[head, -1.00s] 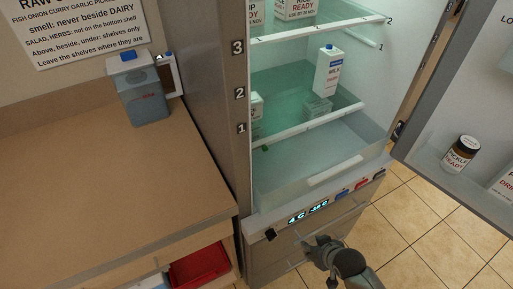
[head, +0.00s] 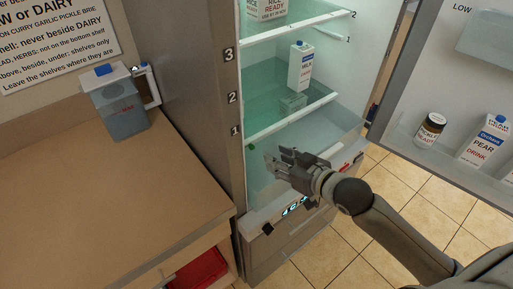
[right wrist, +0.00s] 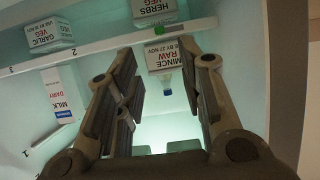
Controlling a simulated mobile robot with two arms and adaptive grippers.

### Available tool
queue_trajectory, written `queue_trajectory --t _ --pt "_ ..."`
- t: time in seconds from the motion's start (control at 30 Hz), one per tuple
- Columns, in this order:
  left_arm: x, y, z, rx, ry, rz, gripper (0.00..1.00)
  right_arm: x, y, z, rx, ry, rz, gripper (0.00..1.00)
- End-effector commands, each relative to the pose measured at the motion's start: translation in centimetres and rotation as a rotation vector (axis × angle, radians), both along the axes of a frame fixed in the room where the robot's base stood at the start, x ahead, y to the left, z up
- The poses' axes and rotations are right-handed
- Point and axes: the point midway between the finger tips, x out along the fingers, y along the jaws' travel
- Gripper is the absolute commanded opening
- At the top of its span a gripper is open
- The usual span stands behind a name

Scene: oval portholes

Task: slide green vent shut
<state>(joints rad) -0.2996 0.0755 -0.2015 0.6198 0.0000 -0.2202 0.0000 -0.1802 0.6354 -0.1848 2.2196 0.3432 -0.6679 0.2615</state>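A small green piece (head: 252,147), which may be the vent's tab, shows in the head view low on the left inside the open fridge, near the shelf edge marked 1. A small green piece (right wrist: 159,30) also shows in the right wrist view at a white shelf edge; I cannot tell if it is the same one. How far the vent stands open is too small to tell. My right gripper (head: 277,160) is at the fridge front, right of and slightly below the green piece, apart from it in the picture. Its fingers (right wrist: 163,90) are spread and empty. My left gripper is not in view.
A milk carton (head: 301,66) stands on a glass shelf. The open door (head: 400,150) at right holds a pickle jar (head: 431,130) and a pear drink carton (head: 484,139). A wooden counter (head: 100,200) with a grey jug (head: 118,108) is at left.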

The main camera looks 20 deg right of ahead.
Motion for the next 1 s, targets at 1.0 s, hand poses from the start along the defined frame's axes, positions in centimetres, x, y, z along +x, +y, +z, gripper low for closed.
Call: queue_trajectory --t 1.0 --pt "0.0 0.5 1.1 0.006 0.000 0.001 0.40 9.3 3.4 -4.1 0.001 0.001 0.000 0.36"
